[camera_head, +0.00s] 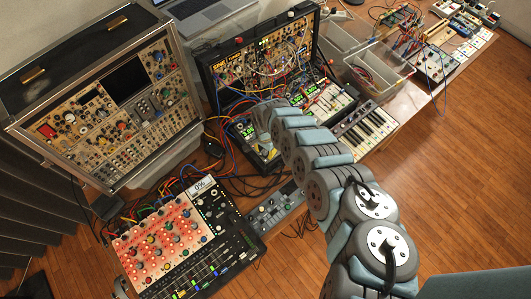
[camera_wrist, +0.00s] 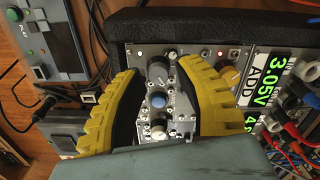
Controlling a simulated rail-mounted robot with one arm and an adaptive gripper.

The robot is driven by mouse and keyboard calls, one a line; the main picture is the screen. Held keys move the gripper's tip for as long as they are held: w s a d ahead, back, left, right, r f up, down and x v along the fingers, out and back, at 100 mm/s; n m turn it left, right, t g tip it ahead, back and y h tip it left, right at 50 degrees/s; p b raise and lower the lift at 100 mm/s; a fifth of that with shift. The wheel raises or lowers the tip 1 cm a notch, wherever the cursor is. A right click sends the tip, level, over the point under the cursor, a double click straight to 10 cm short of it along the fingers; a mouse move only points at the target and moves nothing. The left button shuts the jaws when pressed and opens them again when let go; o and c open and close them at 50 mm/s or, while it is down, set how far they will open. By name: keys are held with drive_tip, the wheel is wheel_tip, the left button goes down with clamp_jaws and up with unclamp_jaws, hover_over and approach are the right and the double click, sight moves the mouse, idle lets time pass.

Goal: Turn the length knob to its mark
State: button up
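In the wrist view my gripper (camera_wrist: 161,72) is open, with its two yellow fingers on either side of a column of knobs on a small grey module. A black knob (camera_wrist: 157,67) sits between the fingertips. A blue-grey-capped knob (camera_wrist: 158,99) and a whitish knob (camera_wrist: 158,130) are closer to the palm. I cannot read which one is the length knob, nor see its mark. The fingers appear apart from the knobs. In the head view my arm covers the gripper and these knobs.
A panel with a 3.05V ADD display (camera_wrist: 278,82) and several cables lies right of the fingers. A black padded edge (camera_wrist: 210,24) runs behind. In the head view, a large synth case (camera_head: 112,105) and a lit mixer (camera_head: 165,245) stand left.

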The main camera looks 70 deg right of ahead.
drive_tip(key=shift+f, duration=0.6)
drive_tip(key=shift+s, duration=0.1)
clamp_jaws()
